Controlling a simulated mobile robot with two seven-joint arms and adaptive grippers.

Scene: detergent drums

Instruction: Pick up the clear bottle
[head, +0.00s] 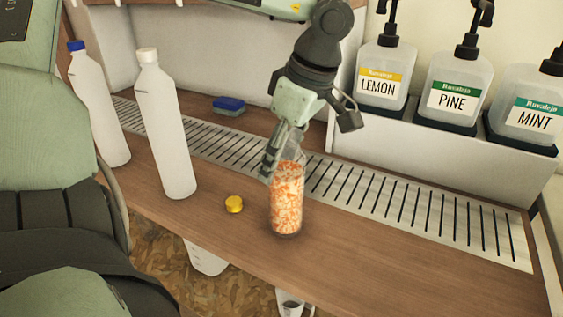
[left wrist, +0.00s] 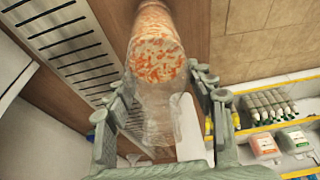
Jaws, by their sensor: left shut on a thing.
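The clear bottle (head: 286,203) has orange and white bits inside and stands upright at the wooden counter, right of a yellow cap. Whether its base touches the wood, I cannot tell. My left gripper (head: 284,155) comes down from above and is shut on the bottle's upper part. In the left wrist view the bottle (left wrist: 156,58) lies between the two fingers of my left gripper (left wrist: 160,105). The fingers hide part of the bottle's top. My right gripper is not in view.
Two white bottles, one blue-capped (head: 97,110) and one white-capped (head: 166,130), stand to the left. The yellow cap (head: 234,204) lies near the front edge. A blue sponge (head: 229,105) lies behind. LEMON (head: 380,75), PINE (head: 455,90) and MINT (head: 527,105) dispensers stand back right.

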